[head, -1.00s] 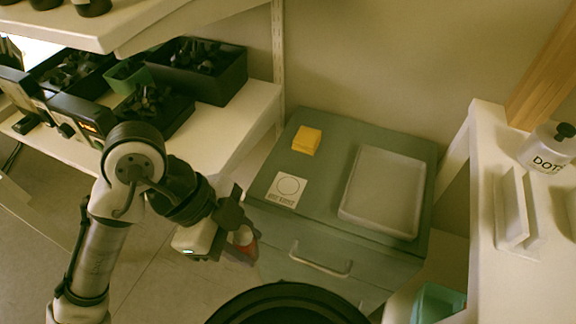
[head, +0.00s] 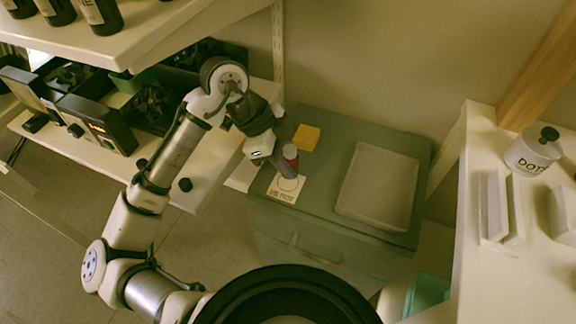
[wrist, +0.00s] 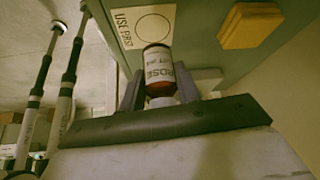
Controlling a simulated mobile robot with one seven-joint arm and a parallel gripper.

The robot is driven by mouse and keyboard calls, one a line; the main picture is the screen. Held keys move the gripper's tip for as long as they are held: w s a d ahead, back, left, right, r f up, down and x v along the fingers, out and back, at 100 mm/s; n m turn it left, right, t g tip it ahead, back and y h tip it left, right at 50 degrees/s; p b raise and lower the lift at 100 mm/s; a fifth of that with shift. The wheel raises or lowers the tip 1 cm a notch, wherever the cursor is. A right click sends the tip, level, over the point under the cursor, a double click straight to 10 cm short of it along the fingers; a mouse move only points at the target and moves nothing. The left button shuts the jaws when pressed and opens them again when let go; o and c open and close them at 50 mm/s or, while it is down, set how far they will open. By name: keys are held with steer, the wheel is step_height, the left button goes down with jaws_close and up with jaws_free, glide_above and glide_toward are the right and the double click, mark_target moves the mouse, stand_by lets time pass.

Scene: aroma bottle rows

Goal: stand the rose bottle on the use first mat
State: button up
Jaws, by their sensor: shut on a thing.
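The rose bottle (wrist: 158,72) is reddish brown with a white label reading ROSE. It sits between the two fingers of my gripper (wrist: 172,88) in the wrist view, and my gripper is shut on it. In the head view the bottle (head: 290,153) is partly hidden by my gripper (head: 287,160). The use first mat (head: 286,189) is a white card with a black circle, on top of the grey-green cabinet. It also shows in the wrist view (wrist: 128,38). The bottle appears at the mat's far edge in the head view; I cannot tell whether it touches.
A yellow block (head: 306,138) lies just behind the mat. A white tray (head: 347,207) lies to its right on the cabinet (head: 330,128). Shelves with black bins stand at left. A white counter (head: 472,150) with a DOT bottle (head: 533,150) stands at right.

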steer(key=shift+f, duration=1.55)
steer(key=shift+f+b, duration=0.3)
steer(key=shift+b, duration=0.1)
steer(key=o, duration=1)
steer(key=shift+r, duration=0.15)
steer(key=shift+r+p, duration=0.35)
steer(key=shift+p, duration=0.1)
steer(key=v, duration=0.5)
steer(key=shift+a, duration=0.1)
steer(key=a, duration=0.4)
steer(key=w+a, duration=0.1)
steer(key=a, duration=0.3)
steer(key=w+a, duration=0.1)
steer(key=a, duration=0.2)
steer(key=shift+w+a+f+b, duration=0.1)
steer(key=shift+a+f+b, duration=0.1)
steer(key=shift+a+b, duration=0.2)
